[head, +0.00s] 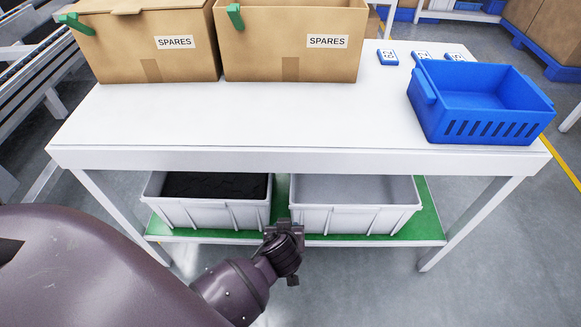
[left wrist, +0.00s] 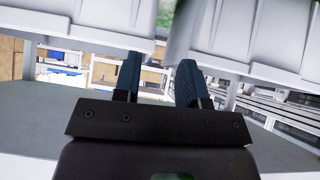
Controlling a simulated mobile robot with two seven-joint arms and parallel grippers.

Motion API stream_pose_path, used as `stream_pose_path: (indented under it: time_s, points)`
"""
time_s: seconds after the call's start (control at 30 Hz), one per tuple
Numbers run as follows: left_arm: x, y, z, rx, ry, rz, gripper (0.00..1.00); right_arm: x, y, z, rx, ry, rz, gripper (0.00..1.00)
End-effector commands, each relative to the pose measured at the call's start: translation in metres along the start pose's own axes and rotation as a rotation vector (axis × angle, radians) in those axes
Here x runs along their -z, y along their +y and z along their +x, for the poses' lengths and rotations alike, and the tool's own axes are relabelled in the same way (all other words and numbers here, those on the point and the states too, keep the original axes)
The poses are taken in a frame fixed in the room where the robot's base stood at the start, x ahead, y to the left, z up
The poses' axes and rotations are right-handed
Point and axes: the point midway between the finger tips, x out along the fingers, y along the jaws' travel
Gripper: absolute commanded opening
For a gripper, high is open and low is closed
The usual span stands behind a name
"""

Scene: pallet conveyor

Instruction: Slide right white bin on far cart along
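The right white bin (head: 355,212) is empty and stands on the green lower shelf (head: 432,215) of a white table-like cart (head: 270,125). The left white bin (head: 205,212) beside it holds dark contents. A narrow gap separates them. My left gripper (head: 284,238) is at the shelf's front edge, in front of this gap. In the left wrist view its two fingers (left wrist: 158,80) are apart with nothing between them, and a bin wall shows on each side. Whether a finger touches a bin I cannot tell. My right gripper is not in view.
Two cardboard boxes marked SPARES (head: 290,40) (head: 150,45), a blue crate (head: 440,125) and small blue labelled items (head: 388,57) stand on the cart's top. Cart legs (head: 468,222) flank the shelf. A conveyor frame (head: 40,75) is at left.

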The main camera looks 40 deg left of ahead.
Motion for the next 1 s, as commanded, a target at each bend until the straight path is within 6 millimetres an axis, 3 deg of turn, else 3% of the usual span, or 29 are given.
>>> stream_pose_path:
  time_s: [0.37, 1.0]
  points:
    - [0.007, 0.000, 0.009, -0.001, 0.000, 0.002, 0.38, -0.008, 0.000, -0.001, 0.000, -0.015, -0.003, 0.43]
    - [0.075, 0.005, 0.081, 0.001, -0.002, 0.004, 0.38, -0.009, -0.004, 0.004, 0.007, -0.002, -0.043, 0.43]
